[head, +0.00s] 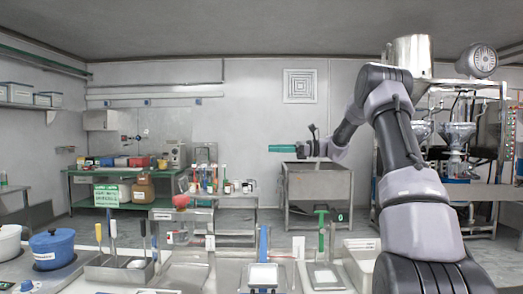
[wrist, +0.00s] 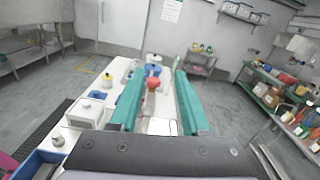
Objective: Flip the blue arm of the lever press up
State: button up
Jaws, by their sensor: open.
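The blue arm (head: 263,244) shows near the front middle of the counter in the head view, rising from a press with a pale plate (head: 263,275). It looks roughly upright there, but I cannot tell its exact tilt. My gripper (head: 270,148) is well above the counter, its teal fingers pointing left and apart from the blue arm. In the wrist view my gripper (wrist: 158,71) is open, with its two teal fingers apart and nothing held. I cannot pick out the blue arm for certain in the wrist view.
A similar green-armed device (head: 321,232) stands right of the blue arm. A utensil tray (head: 105,270) and a blue pot (head: 53,247) stand to the left. A red object (wrist: 152,84) shows between the fingers at a distance. The air around my gripper is clear.

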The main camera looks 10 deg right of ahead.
jog(key=shift+w+a, duration=0.25)
jog(key=shift+a, duration=1)
jog(key=shift+w+a, duration=0.25)
jog(key=shift+a, duration=1)
grip_shut()
grip_release()
jog(key=shift+d, duration=0.1)
jog(key=s+d, duration=0.2)
jog(key=d, duration=0.8)
jog(key=shift+d, duration=0.25)
